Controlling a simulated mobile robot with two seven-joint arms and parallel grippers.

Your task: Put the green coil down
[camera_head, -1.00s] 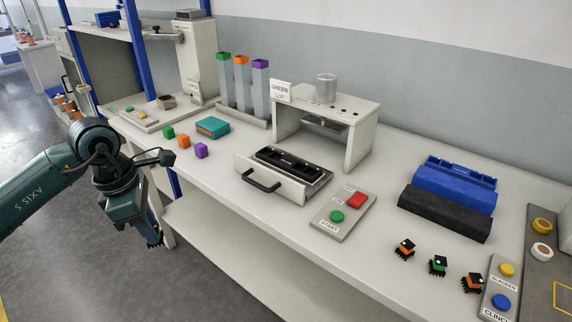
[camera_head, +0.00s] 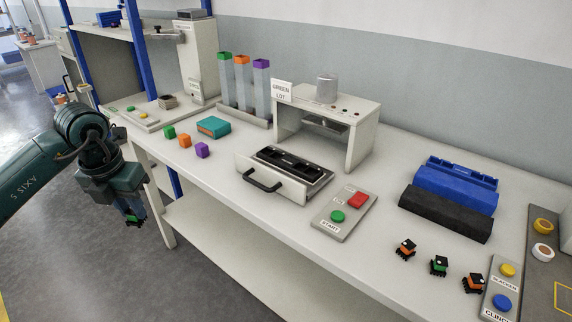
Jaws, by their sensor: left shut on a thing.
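My left gripper (camera_head: 130,208) hangs at the left, off the table's front edge and above the floor, pointing down. It is shut on a small green coil (camera_head: 135,219) with dark pins beneath; the fingers hide most of it. Another green coil (camera_head: 439,265) with black legs stands on the table at the front right. It is between an orange coil (camera_head: 405,249) and a second orange coil (camera_head: 473,283). My right gripper is not in view.
A press station with an open drawer (camera_head: 285,175) stands mid-table, beside a button panel (camera_head: 345,212). A blue and black holder (camera_head: 447,205) is at right. The table front left of the drawer is clear.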

